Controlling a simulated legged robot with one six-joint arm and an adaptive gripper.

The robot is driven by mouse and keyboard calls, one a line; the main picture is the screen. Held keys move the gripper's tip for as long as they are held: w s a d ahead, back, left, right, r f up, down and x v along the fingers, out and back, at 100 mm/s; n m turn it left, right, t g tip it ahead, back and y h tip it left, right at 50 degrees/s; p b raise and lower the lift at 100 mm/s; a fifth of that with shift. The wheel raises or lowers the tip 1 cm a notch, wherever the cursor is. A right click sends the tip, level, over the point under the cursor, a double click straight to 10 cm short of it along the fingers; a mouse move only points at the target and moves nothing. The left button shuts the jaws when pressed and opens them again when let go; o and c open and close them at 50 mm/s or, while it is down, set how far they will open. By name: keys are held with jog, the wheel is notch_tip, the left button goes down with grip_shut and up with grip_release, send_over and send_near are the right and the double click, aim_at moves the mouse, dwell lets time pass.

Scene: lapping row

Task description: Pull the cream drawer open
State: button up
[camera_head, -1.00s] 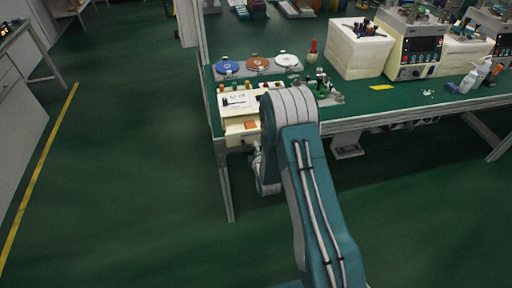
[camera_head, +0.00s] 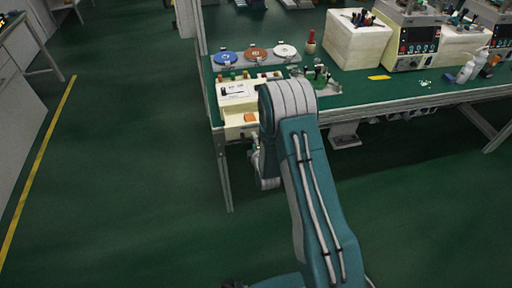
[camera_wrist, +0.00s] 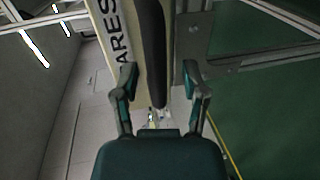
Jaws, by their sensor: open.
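The cream drawer (camera_head: 232,131) is in a small cream unit at the near left corner of the green bench. An orange patch (camera_head: 250,117) shows on or in it; whether the drawer stands partly open is unclear. In the wrist view its cream front (camera_wrist: 124,57) carries the dark letters "ARES", with a long dark handle (camera_wrist: 151,45) beside them. My gripper (camera_wrist: 163,88) is open, its two fingers apart on either side of the handle's near end. Contact with the handle cannot be made out. In the head view my arm hides most of the gripper.
Blue, orange and white discs (camera_head: 256,54) lie behind the unit. A metal fixture (camera_head: 318,77) stands to its right, with a large cream block (camera_head: 358,40) farther right. A bench leg (camera_head: 224,175) stands below the drawer, left of my arm. The floor in front is clear.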

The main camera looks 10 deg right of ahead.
jog(key=v, duration=1.1)
jog(key=shift+s, duration=0.25)
jog(key=shift+a, duration=0.1)
notch_tip(320, 180, up, 19)
jog(key=s+m+g, duration=0.3)
jog(key=m+g, duration=0.2)
jog(key=m, duration=0.4)
jog(key=s+r+m+g, duration=0.2)
jog(key=s+r+m, duration=0.2)
jog(key=s, duration=0.7)
jog(key=s+r+m+g, duration=0.3)
jog(key=s+r+m, duration=0.2)
jog(key=s, duration=0.6)
jog(key=shift+d+r, duration=0.45)
jog(key=shift+r, duration=0.4)
